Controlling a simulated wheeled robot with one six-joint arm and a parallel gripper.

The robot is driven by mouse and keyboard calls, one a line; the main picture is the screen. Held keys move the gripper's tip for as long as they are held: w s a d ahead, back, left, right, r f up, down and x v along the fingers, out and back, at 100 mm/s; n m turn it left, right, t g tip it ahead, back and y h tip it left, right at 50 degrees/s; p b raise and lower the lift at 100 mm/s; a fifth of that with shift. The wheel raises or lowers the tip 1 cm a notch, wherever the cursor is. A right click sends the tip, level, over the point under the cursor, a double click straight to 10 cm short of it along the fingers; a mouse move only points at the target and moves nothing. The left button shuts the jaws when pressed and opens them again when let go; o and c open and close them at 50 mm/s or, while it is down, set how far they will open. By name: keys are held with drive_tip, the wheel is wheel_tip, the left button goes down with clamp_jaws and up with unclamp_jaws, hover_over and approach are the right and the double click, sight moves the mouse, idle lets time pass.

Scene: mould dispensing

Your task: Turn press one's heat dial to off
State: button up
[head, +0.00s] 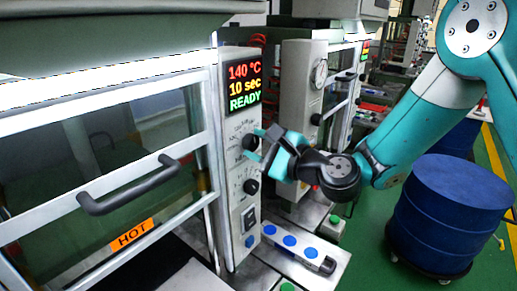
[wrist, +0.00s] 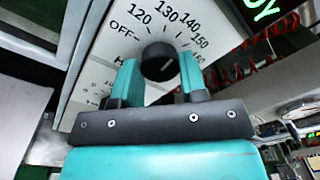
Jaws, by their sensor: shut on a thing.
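Press one's control panel (head: 228,160) stands in the middle of the head view, with a lit display (head: 244,88) reading 140 °C, 10 sec and READY. The heat dial (head: 249,142) is a black round knob on the panel. In the wrist view the heat dial (wrist: 158,62) sits below a scale marked OFF, 120, 130, 140, 150 and a partly hidden further number. My teal gripper (head: 264,147) is at the heat dial, and its fingers (wrist: 160,76) are shut on either side of the knob. The knob's exact pointer direction is hard to tell.
A second black dial (head: 251,187) is just below, with a switch and a blue button lower down. The press door has a dark handle (head: 130,185) and an orange HOT label (head: 132,235). A blue drum (head: 450,205) stands at the right. Another press is behind.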

drive_tip(key=n+b, duration=0.2)
drive_tip(key=b, duration=0.1)
drive_tip(key=n+b, duration=0.1)
drive_tip(key=n, duration=0.1)
drive_tip(key=shift+f, duration=0.25)
drive_tip(key=n+b, duration=0.4)
drive_tip(key=b, duration=0.1)
drive_tip(key=shift+n+b, duration=0.35)
drive_tip(key=shift+n, duration=0.05)
drive_tip(key=n+b, duration=0.5)
drive_tip(key=b, duration=0.2)
drive_tip(key=shift+f+y, duration=0.1)
drive_tip(key=shift+y, duration=0.2)
drive_tip(key=n+b, duration=0.3)
drive_tip(key=shift+r+b, duration=0.2)
drive_tip(key=shift+b, duration=0.15)
drive_tip(key=shift+w+d+n, duration=0.1)
drive_tip(key=shift+n, duration=0.3)
drive_tip(key=o, duration=0.9)
